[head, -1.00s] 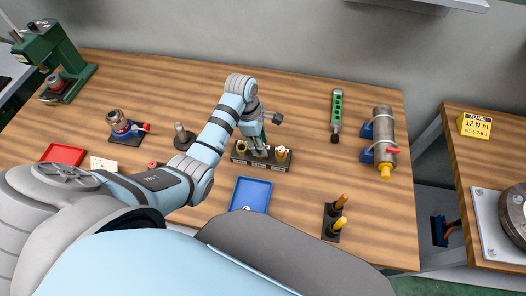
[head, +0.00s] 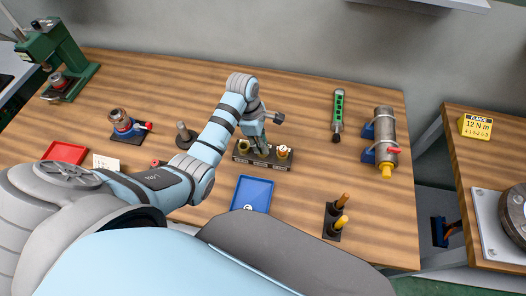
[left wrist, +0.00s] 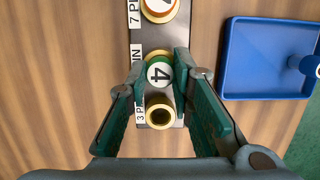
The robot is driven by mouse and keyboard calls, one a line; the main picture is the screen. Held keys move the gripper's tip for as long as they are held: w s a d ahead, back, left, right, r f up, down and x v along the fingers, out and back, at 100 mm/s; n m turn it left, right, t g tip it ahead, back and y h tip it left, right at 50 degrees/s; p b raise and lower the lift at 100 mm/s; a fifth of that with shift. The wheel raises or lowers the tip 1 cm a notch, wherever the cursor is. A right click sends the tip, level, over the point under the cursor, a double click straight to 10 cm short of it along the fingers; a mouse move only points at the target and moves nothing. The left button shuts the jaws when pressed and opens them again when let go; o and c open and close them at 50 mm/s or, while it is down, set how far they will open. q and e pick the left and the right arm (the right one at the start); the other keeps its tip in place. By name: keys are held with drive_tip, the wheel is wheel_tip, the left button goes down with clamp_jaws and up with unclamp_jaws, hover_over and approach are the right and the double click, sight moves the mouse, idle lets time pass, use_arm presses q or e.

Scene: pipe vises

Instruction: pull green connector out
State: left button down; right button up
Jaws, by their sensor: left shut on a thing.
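The green connector (left wrist: 159,73), with a green ring and a white numbered face, is at the middle position of the dark socket strip. My left gripper (left wrist: 160,85) is shut on it, with a green-padded finger on each side. In the head view my left gripper (head: 257,144) reaches down onto the strip (head: 240,160) and mostly hides the connector. I cannot tell whether the connector sits fully in its socket or is slightly raised. An open brass socket (left wrist: 160,115) is at one end of the strip, and an orange-ringed connector (left wrist: 160,8) at the other.
A blue tray (head: 266,190) lies in front of the strip; a blue piece with a white face (left wrist: 312,66) is in it. A red tray (head: 66,151) is at left.

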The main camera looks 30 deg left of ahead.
use_arm(q)
drive_tip(key=shift+r, duration=2.45)
drive_tip(key=shift+s+f, duration=0.1)
